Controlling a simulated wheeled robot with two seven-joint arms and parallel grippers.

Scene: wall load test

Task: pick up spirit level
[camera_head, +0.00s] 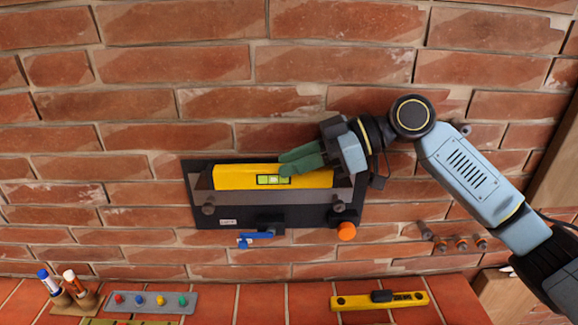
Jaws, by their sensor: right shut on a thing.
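The spirit level (235,180) is a yellow bar with a pale green vial window near its middle. It lies level in front of a dark panel (285,211) on the brick wall. My right gripper (287,164) comes in from the right with green fingers. It is shut on the spirit level by its upper edge, just right of the vial. The fingers hide part of that edge. I cannot tell whether the level touches the panel. My left gripper is not in view.
Below the panel are a blue clamp-like piece (256,236) and an orange knob (346,231). On the tiled ledge stand two markers in a holder (75,299), a grey strip with coloured pegs (150,301) and a second yellow bar (412,299). Several pegs (461,243) stick out at right.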

